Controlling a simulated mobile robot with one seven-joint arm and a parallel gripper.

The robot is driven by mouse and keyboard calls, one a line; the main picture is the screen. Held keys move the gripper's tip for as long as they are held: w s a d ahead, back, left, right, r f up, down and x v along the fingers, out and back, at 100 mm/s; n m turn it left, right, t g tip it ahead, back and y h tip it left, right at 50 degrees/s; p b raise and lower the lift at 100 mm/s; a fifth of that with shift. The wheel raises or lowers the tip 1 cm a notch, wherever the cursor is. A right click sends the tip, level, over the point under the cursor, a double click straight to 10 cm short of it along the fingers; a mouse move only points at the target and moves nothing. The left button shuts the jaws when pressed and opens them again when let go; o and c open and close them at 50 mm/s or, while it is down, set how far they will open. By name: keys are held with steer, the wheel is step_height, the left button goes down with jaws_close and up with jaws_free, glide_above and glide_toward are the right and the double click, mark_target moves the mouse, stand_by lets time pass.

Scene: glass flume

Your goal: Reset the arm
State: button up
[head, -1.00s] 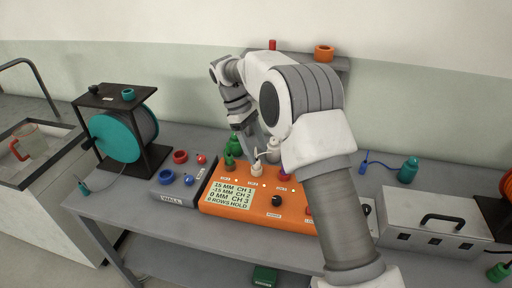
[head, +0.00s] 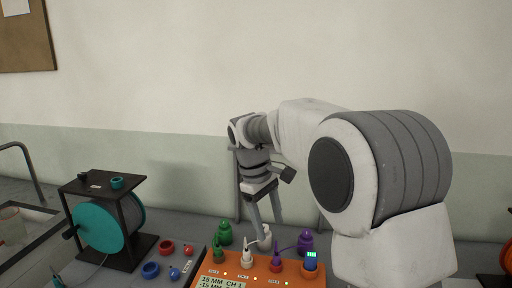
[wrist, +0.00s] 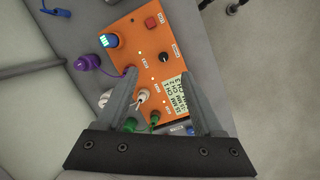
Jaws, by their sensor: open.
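My gripper (head: 264,217) hangs over the back edge of the orange box in the head view, fingers pointing down. In the wrist view my gripper (wrist: 163,78) shows two grey fingers spread apart with nothing held between them. The orange control box (wrist: 152,52) lies below with a small text screen (wrist: 172,93) and several plugs along one edge. My arm fills the right of the head view.
A green bottle-like piece (head: 224,233), a white one (head: 265,236) and a purple one (head: 305,242) stand behind the box, with cords. A teal reel (head: 99,229) in a black frame stands left.

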steer(key=s+d+r+m+t, duration=0.1)
steer(key=s+d+r+m, duration=0.1)
steer(key=s+d+r, duration=0.3)
steer(key=s+d+f+m+t+y, duration=0.1)
steer(key=s+d+m+t, duration=0.1)
steer(key=s, duration=0.8)
steer(key=s+d+m+t+y, duration=0.1)
steer(key=s+d+m+t, duration=0.2)
steer(key=s, duration=0.7)
steer(key=d+m, duration=0.1)
steer(key=m, duration=0.1)
steer(key=shift+f+m+y, duration=0.3)
steer(key=shift+f, duration=0.05)
